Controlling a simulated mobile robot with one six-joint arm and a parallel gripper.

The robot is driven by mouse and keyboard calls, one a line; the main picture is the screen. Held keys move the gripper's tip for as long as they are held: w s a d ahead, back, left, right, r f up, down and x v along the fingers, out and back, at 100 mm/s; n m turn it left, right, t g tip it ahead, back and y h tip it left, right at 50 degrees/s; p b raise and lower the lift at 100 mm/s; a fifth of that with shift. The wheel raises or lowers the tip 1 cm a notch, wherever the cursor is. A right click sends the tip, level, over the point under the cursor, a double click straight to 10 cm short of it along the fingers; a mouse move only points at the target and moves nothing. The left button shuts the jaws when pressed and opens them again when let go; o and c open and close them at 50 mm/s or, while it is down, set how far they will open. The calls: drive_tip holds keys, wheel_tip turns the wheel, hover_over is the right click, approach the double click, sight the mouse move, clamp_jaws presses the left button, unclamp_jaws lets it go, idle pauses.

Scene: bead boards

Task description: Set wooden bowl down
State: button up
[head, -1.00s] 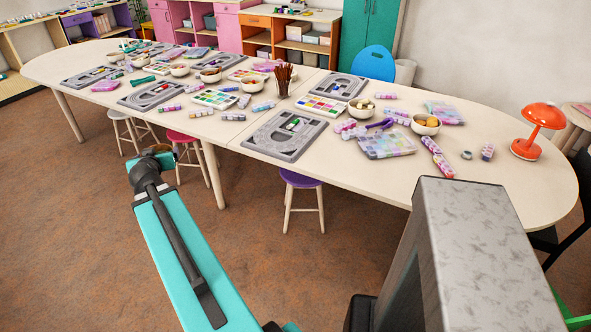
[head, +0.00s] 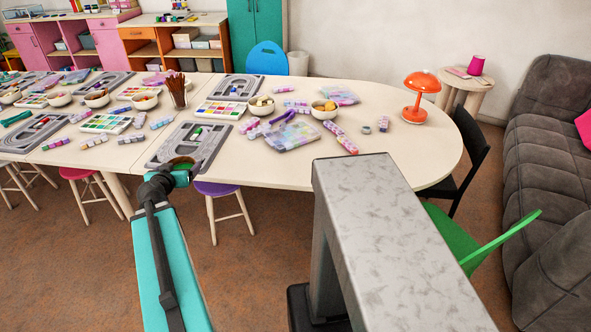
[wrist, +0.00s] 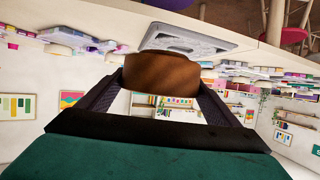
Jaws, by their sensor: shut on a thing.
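My gripper (wrist: 160,88) is shut on the brown wooden bowl (wrist: 160,72), with one dark finger on each side of it. The bowl looks tilted in the wrist view, and its inside cannot be made out. In the head view my gripper (head: 180,174) is at the table's front edge, and a small brown part of the bowl (head: 181,161) shows beyond it. They overlap the near corner of a grey bead board (head: 205,137). The bowl is held, and I cannot tell its height above the long cream table (head: 430,155).
Several filled bowls, bead boxes and paint sets crowd the table. A clear bead box (head: 292,136), a pencil cup (head: 177,92) and an orange lamp (head: 415,97) stand there. A purple stool (head: 215,188) and green chair (head: 470,240) are in front. The table's right end is mostly bare.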

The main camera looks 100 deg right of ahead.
drive_tip(key=s+a+f+m+g+y, duration=0.1)
drive_tip(key=s+f+m+g, duration=0.1)
drive_tip(key=s, duration=1.1)
drive_tip(key=s+a+f+m+g+y, duration=0.1)
drive_tip(key=s+f+m+g, duration=0.1)
drive_tip(key=s, duration=1.1)
drive_tip(key=s+a+f+m+g, duration=0.1)
drive_tip(key=s+m+g, duration=0.1)
drive_tip(key=s, duration=1.1)
drive_tip(key=shift+s+a+f+m+g+y, duration=0.15)
drive_tip(key=shift+f+m+g+y, duration=0.25)
drive_tip(key=shift+g, duration=0.3)
